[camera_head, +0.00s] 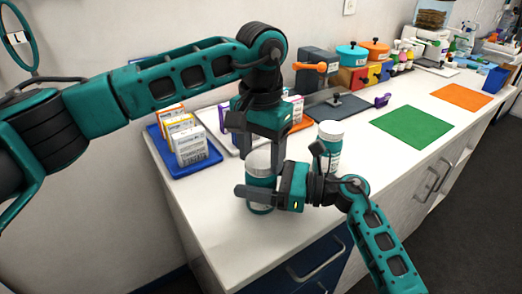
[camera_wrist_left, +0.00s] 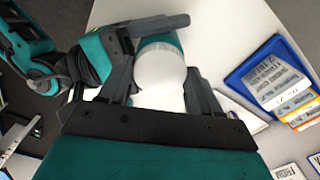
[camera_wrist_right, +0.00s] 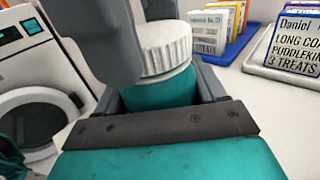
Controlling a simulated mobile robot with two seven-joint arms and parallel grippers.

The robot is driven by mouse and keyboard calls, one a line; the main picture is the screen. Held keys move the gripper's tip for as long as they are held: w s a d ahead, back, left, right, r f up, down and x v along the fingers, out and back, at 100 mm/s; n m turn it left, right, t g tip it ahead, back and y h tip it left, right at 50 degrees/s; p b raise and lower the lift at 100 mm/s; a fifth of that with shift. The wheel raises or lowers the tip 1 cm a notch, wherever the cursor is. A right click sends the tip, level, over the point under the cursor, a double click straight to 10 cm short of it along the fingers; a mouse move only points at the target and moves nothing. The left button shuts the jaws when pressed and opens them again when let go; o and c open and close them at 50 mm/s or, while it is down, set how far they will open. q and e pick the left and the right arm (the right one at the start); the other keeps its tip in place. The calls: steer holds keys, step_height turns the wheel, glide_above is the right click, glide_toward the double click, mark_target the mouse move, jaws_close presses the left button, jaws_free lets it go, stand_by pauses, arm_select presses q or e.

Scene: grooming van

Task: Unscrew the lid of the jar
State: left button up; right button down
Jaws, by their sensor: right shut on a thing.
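The jar (camera_head: 261,180) is teal with a ribbed white lid (camera_wrist_right: 165,46) and stands upright near the counter's front edge. My right gripper (camera_head: 255,190) is shut around its body from the side, below the lid. My left gripper (camera_head: 261,155) points straight down over the jar with its fingers apart. In the left wrist view the round lid (camera_wrist_left: 161,72) lies between the left fingers (camera_wrist_left: 160,88), with gaps beside it. The fingers flank the lid; contact is not visible. A second teal jar with a white lid (camera_head: 330,132) stands behind my right gripper.
A blue tray (camera_head: 211,160) with several medicine-like boxes (camera_head: 190,145) stands left of the jar. A dark grey board (camera_head: 342,107), a green mat (camera_head: 411,127) and an orange mat (camera_head: 461,97) lie farther along the white counter. The counter's front edge is close to the jar.

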arm_select(q)
steer(key=c, duration=0.7)
steer(key=n, duration=0.7)
steer(key=shift+n, duration=0.3)
steer(key=n, duration=0.3)
steer(key=shift+n, duration=0.3)
steer(key=n, duration=0.3)
steer(key=shift+r+n, duration=0.1)
steer(key=shift+n, duration=0.3)
steer(key=n, duration=1.9)
steer(key=shift+n, duration=0.4)
steer(key=n, duration=0.3)
steer(key=shift+n, duration=0.4)
steer(key=n, duration=0.3)
steer(key=shift+n, duration=0.3)
steer(key=n, duration=0.5)
steer(key=shift+n, duration=0.3)
steer(key=n, duration=0.6)
steer(key=shift+r, duration=0.1)
